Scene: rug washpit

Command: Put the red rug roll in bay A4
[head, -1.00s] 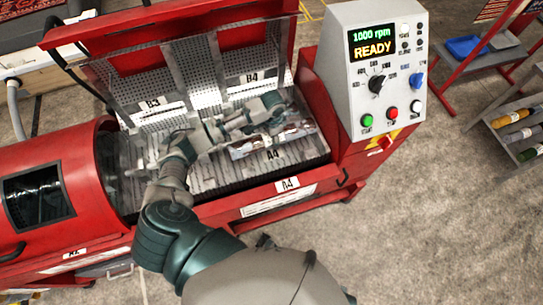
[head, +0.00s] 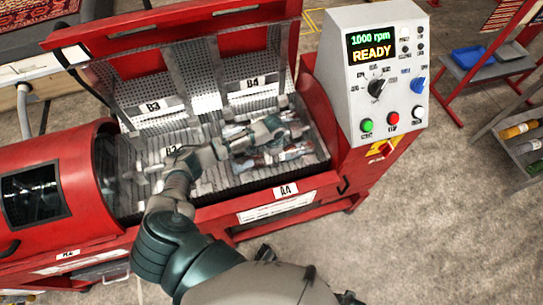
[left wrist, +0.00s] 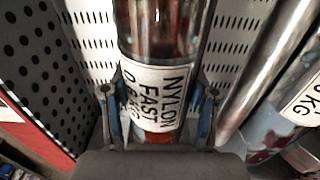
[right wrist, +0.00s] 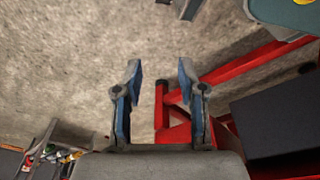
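The red rug roll (left wrist: 160,40), a clear wrapped tube with a white "NYLON FAST" label and reddish parts, lies between the fingers of my left gripper (left wrist: 158,115). The fingers stand apart on both sides, with small gaps at the label. In the head view the roll (head: 290,152) appears in the front row, behind the A4 plate (head: 285,191), partly covered by my left gripper (head: 285,122). Its ends are not clear. A slotted pale surface shows around it and a dark perforated wall beside it. My right gripper (right wrist: 160,85) is open and empty above the floor.
A second wrapped roll (left wrist: 300,100) lies beyond a metal bar. A clear lid (head: 215,85) stands raised behind, with B3 and B4 plates. The control box (head: 375,75) reads "1000 rpm READY". A rack with rolls (head: 520,140) stands at right.

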